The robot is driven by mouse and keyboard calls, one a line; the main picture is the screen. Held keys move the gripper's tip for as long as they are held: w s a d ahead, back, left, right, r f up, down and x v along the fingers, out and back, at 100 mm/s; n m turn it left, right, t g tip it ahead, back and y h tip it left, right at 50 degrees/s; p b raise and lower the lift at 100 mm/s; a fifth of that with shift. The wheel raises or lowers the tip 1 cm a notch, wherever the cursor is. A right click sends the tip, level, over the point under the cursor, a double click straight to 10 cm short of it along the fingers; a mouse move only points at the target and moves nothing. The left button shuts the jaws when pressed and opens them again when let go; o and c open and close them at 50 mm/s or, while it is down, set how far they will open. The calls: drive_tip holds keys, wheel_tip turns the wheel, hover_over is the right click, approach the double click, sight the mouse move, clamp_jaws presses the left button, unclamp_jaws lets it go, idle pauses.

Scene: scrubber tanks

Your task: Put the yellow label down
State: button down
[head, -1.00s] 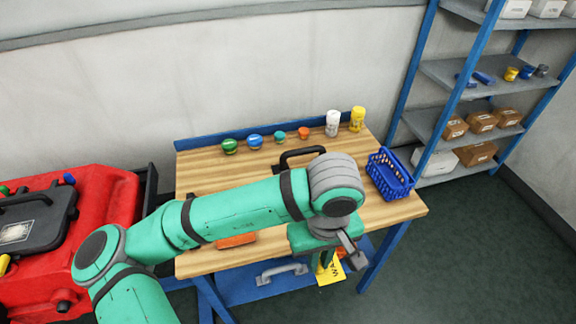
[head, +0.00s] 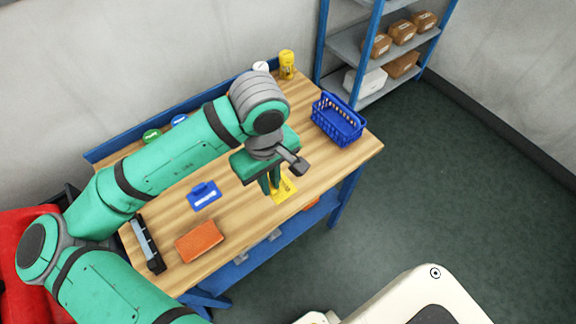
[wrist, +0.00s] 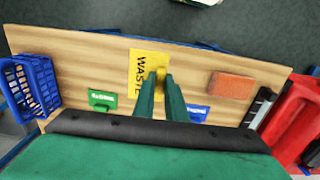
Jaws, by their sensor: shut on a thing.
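The yellow label (head: 286,188) is a flat card over the front part of the wooden bench top (head: 335,158). In the wrist view the label (wrist: 142,64) reads "WASTE". My gripper (head: 270,190) points down and is shut on the label's raised yellow tab. The fingertips (wrist: 160,76) hide part of the tab and card. I cannot tell whether the card touches the wood. A blue label (head: 203,195) lies on the bench to the left of my gripper. A green label (wrist: 102,99) shows only in the wrist view, on the basket side.
A blue basket (head: 338,120) stands at the bench's right end. An orange block (head: 200,241) and a long black object (head: 148,244) lie on the left. A yellow container (head: 287,65) stands at the back. Bare wood surrounds the yellow label.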

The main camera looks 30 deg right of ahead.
drive_tip(key=w+d+f, duration=0.2)
drive_tip(key=d+f, duration=0.2)
drive_tip(key=d, duration=0.3)
hover_over(298, 180)
drive_tip(key=f, duration=0.3)
drive_tip(key=shift+s+a+f, duration=0.25)
drive_tip(key=shift+a+f, duration=0.1)
drive_tip(key=shift+a, duration=0.05)
drive_tip(key=f, duration=0.1)
drive_tip(key=d+f, duration=0.1)
drive_tip(key=f, duration=0.1)
drive_tip(key=shift+w+f, duration=0.15)
drive_tip(key=shift+w, duration=0.05)
drive_tip(key=shift+f, duration=0.45)
drive_tip(key=shift+f, duration=0.15)
drive_tip(key=c, duration=1.8)
unclamp_jaws()
wheel_tip(298, 180, up, 12)
